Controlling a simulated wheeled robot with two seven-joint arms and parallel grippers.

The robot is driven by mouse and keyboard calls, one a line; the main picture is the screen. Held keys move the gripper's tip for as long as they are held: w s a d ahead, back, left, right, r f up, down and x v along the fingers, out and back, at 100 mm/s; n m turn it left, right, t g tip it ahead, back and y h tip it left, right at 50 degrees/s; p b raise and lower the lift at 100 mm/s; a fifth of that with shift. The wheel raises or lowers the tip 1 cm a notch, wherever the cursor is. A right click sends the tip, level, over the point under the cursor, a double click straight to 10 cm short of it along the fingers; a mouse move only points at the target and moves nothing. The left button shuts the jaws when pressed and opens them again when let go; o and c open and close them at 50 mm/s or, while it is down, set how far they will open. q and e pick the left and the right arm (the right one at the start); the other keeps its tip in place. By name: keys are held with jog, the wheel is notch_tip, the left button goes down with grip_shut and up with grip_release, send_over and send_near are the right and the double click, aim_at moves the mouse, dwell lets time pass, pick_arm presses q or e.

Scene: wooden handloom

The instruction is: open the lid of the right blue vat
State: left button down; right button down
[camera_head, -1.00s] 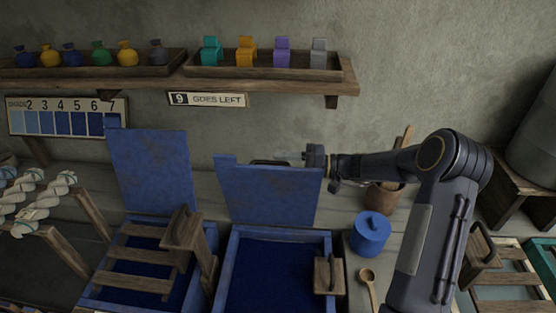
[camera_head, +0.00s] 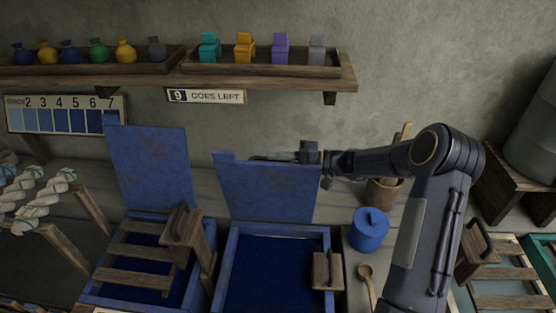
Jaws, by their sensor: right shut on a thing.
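The right blue vat (camera_head: 326,240) is open, and dark blue liquid shows inside it. Its blue lid (camera_head: 266,192) stands roughly upright at the vat's back edge. My right gripper (camera_head: 270,157) reaches in from the right at the lid's top edge. It is shut on the lid, most likely by a handle on the far side; the lid hides the exact grip. The left blue vat (camera_head: 208,240) also has its lid (camera_head: 152,167) standing upright, with a wooden rack (camera_head: 140,253) across its opening. My left gripper is not in view.
A small wooden block with a handle (camera_head: 327,270) sits at the right vat's right rim. A blue lidded pot (camera_head: 369,230) and a wooden spoon (camera_head: 366,284) are beside it. A shelf (camera_head: 200,86) with bags and coloured blocks runs above.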

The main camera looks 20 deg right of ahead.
jog(key=w+d+f+m+b, duration=0.1)
jog(key=w+d+m+b, duration=0.1)
jog(key=w, duration=0.7)
jog(key=shift+w+d+f+m+b, duration=0.2)
jog(key=shift+w+d+m+b, duration=0.3)
jog(key=shift+d, duration=0.6)
jog(key=shift+s, duration=0.1)
jog(key=c, duration=1.5)
grip_release()
jog(key=shift+o, duration=0.2)
